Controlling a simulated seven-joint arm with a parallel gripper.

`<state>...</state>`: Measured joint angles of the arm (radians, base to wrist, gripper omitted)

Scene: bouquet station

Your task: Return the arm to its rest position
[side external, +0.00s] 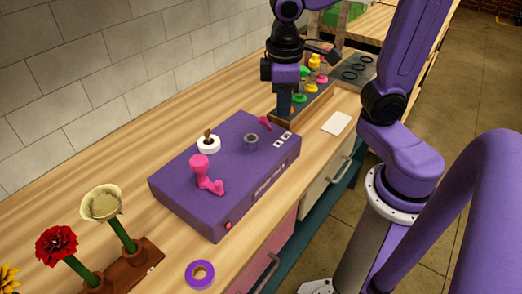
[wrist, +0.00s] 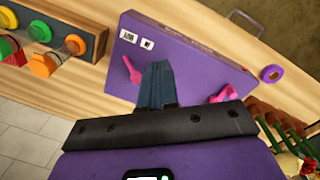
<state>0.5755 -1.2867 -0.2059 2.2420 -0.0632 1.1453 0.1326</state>
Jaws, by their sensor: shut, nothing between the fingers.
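My gripper (side external: 285,108) points down near the back corner of the purple box (side external: 183,202), beside the wooden rack (side external: 318,106). Its height above the bench is hard to judge. In the wrist view its dark fingers (wrist: 157,84) are together with nothing between them, and they cover part of the purple box (wrist: 185,60). A small pink lever (side external: 265,123) is close to the fingers in the picture; it also shows in the wrist view (wrist: 131,70).
The box carries a pink handle (side external: 202,172), a white ring (side external: 209,144) and a grey socket (side external: 251,139). Flowers stand in a brown holder (side external: 143,262) at front left, near a purple ring (side external: 200,275). A white card (side external: 337,123) lies right of the box. A tiled wall (side external: 120,55) borders the bench.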

